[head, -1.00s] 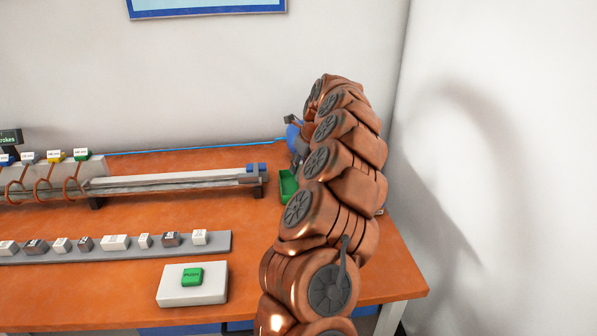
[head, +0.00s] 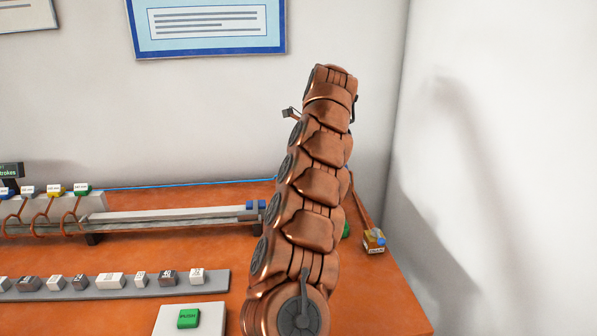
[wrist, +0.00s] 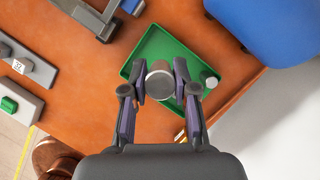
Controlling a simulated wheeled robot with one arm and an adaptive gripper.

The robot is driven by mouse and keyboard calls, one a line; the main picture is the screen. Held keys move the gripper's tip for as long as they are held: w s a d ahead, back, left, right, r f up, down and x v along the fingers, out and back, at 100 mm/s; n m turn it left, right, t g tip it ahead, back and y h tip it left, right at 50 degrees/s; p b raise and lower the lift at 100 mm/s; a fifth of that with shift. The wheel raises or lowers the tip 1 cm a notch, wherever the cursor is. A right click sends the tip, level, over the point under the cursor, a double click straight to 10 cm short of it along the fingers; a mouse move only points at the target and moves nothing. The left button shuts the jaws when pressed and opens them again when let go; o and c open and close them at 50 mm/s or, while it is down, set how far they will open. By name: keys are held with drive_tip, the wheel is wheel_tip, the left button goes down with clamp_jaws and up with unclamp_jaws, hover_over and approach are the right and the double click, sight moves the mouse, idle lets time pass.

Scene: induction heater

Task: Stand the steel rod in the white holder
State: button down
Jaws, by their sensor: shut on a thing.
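In the wrist view my gripper (wrist: 159,88) points down, its two fingers closed around a grey round metal piece seen end-on, the steel rod (wrist: 159,76). The rod is over the green tray (wrist: 165,42); I cannot tell its height above it. A small pale grey cylinder (wrist: 210,78) is at the tray's right side; I cannot tell whether it is the white holder or another piece. No other holder shows clearly. In the head view my arm hides the gripper and rod, and only a bit of the green tray (head: 346,229) shows.
A long rail (head: 170,215) with blue end blocks lies left of my arm. A strip of small blocks (head: 110,282) and a green push button (head: 188,318) are in front. A large blue object (wrist: 275,25) is beside the tray.

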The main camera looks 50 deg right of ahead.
wheel_tip(320, 180, up, 2)
drive_tip(key=shift+d+r+p, duration=0.1)
drive_tip(key=shift+d+p, duration=0.05)
drive_tip(key=shift+p, duration=0.25)
drive_tip(key=shift+w+a+r, duration=0.2)
drive_tip(key=shift+a+r, duration=0.05)
drive_tip(key=shift+r, duration=0.15)
drive_tip(key=w+a+n+g+y+p, duration=0.1)
drive_tip(key=w+a+n+g+p, duration=0.1)
drive_tip(key=a+n, duration=0.5)
drive_tip(key=w+a+f+n+g+y+p, duration=0.1)
drive_tip(key=w+a+n+p, duration=0.4)
drive_tip(key=a, duration=0.7)
drive_tip(key=w+a+f+n+g+y+p, duration=0.1)
drive_tip(key=w+a+n+g+y+p, duration=0.1)
drive_tip(key=a+n+p, duration=0.4)
drive_tip(key=w+a+n, duration=0.1)
drive_tip(key=a+n, duration=0.2)
drive_tip(key=shift+w+a+f+n+g+y, duration=0.2)
drive_tip(key=shift+a+n+g+y, duration=0.1)
drive_tip(key=shift+n+g, duration=0.1)
drive_tip(key=shift+s+a+f+p, duration=0.1)
drive_tip(key=shift+s+a+p, duration=0.05)
drive_tip(key=shift+a+p, duration=0.15)
drive_tip(key=shift+s+a+n+g+p, duration=0.1)
drive_tip(key=shift+a+n+g+p, duration=0.55)
drive_tip(key=shift+a+n, duration=0.75)
